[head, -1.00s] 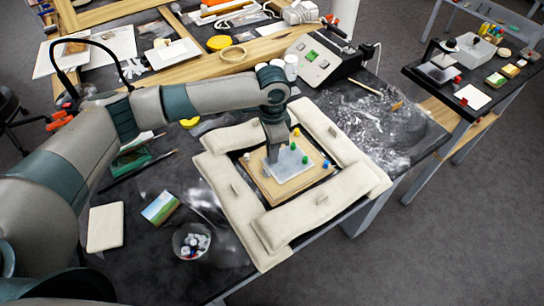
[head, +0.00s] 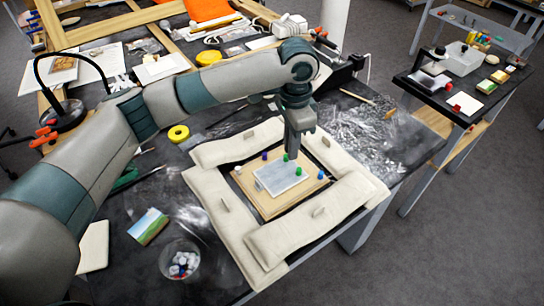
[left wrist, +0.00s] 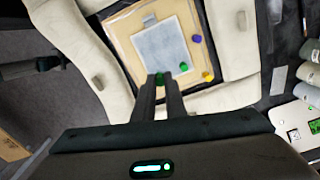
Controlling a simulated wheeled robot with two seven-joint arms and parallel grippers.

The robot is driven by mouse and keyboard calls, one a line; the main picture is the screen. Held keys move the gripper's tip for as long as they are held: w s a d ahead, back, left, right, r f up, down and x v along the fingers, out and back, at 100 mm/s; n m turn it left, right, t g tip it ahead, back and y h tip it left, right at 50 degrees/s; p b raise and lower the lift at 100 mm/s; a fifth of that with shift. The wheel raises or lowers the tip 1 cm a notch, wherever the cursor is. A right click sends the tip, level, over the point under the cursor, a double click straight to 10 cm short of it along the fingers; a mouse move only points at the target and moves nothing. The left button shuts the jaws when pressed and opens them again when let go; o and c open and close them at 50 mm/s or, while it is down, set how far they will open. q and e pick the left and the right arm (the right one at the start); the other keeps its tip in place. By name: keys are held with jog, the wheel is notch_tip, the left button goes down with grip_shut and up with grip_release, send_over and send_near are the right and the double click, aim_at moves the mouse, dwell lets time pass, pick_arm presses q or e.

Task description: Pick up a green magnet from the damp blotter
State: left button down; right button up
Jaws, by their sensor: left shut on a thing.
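My left gripper (head: 288,152) is shut on a green magnet (head: 286,157), which also shows between the fingertips in the left wrist view (left wrist: 159,78). It is above the pale grey blotter (head: 272,183), near its far edge. The blotter (left wrist: 158,50) lies on a wooden board (head: 262,206). A second green magnet (head: 299,171) stands on the blotter and shows in the left wrist view (left wrist: 184,67). My right gripper is not in view.
Cream padded bags (head: 290,233) ring the board. On the board are a purple magnet (head: 265,155), a blue one (head: 321,174) and a yellow one (left wrist: 208,76). A jar (head: 180,259) and a yellow tape ring (head: 178,133) are at left.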

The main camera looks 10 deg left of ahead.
pick_arm(q)
jog(key=d+r, duration=0.2)
jog(key=d, duration=0.1)
jog(key=d+r+b, duration=0.1)
jog(key=shift+w+d, duration=0.1)
jog(key=shift+d, duration=0.3)
jog(key=shift+a, duration=0.15)
